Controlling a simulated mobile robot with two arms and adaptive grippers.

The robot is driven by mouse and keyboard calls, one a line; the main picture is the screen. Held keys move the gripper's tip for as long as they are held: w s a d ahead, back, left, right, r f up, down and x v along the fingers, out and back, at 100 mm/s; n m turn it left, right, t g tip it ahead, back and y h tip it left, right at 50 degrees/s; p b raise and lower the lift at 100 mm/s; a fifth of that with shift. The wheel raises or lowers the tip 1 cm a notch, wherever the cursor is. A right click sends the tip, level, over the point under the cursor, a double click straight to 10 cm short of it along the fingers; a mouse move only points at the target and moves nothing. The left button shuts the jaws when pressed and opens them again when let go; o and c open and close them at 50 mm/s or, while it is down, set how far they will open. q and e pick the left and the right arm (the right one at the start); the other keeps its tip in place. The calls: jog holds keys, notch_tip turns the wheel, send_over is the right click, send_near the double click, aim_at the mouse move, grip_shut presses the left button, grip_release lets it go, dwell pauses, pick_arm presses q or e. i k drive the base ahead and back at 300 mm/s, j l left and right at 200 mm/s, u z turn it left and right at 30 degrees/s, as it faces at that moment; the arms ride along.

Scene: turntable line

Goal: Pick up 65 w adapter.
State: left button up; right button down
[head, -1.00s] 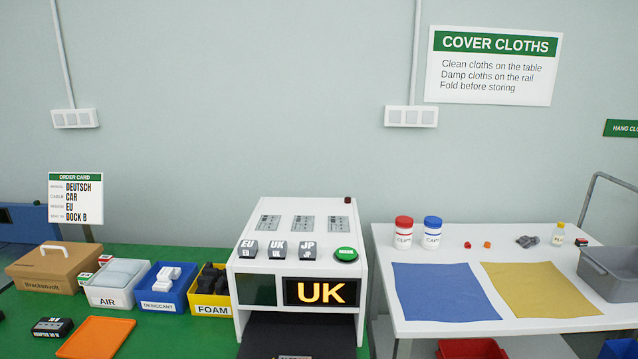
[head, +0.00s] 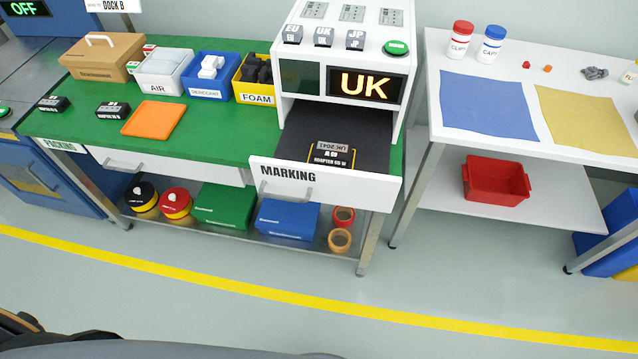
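A black adapter (head: 331,153) lies on the dark bed of the marking machine (head: 346,185), between yellow corner marks. Its front label seems to read "ADAPTER 65 W", and the lettering on its top appears upside down. Two more black adapters, one at the left edge of the green table (head: 54,104) and one left of the orange mat (head: 113,109), have labels too small to read surely. Neither of my grippers is in view.
The machine's display (head: 365,86) reads UK. Bins marked AIR (head: 160,86), DESICCANT (head: 207,92) and FOAM (head: 257,98) stand behind the orange mat (head: 153,119). A white table (head: 433,100) with cloths stands right. The floor in front is clear.

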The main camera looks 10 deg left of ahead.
aim_at(334, 154)
jog(key=l+u, duration=0.1)
jog(key=l, duration=1.35)
jog(key=k, duration=0.05)
